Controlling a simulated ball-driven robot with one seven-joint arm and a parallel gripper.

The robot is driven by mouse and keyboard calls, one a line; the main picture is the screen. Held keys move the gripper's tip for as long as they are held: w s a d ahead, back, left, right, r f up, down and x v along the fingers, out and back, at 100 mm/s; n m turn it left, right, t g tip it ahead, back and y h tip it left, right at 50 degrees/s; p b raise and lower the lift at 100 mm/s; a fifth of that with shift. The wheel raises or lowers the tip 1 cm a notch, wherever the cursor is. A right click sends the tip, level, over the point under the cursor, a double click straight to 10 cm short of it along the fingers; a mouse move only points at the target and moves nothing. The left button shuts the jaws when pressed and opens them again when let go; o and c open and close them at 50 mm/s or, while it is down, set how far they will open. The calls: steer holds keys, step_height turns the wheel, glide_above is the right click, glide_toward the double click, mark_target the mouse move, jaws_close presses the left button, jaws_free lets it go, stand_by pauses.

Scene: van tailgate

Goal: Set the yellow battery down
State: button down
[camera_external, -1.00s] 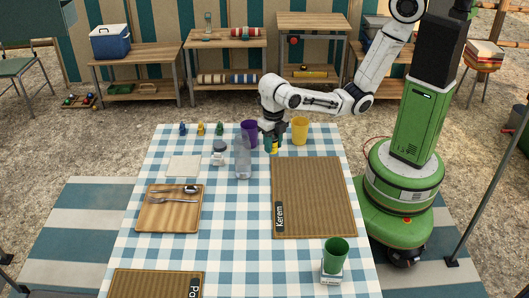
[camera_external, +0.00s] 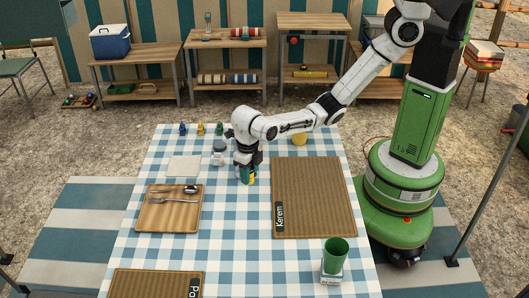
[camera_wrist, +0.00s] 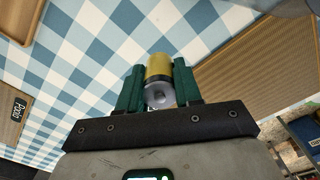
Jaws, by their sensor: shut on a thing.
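In the external view only a small yellow part of the battery (camera_external: 253,177) shows; the fingers hide the rest. The battery is low over the blue and white checked cloth (camera_external: 233,215). I cannot tell whether it touches the cloth.
A small jar (camera_external: 219,147) and a yellow cup (camera_external: 299,139) stand behind. Cloth in front of my gripper is clear.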

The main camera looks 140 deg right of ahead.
mark_target(241, 200)
steer(key=w+f, duration=0.3)
steer(key=shift+d+f, duration=0.3)
steer(key=shift+d, duration=0.1)
steer(key=shift+f+b, duration=0.35)
steer(key=shift+f, duration=1.25)
steer(key=shift+f, duration=0.2)
steer(key=c, duration=0.8)
jaws_free()
steer(key=shift+r, duration=0.1)
steer(key=shift+o, duration=0.2)
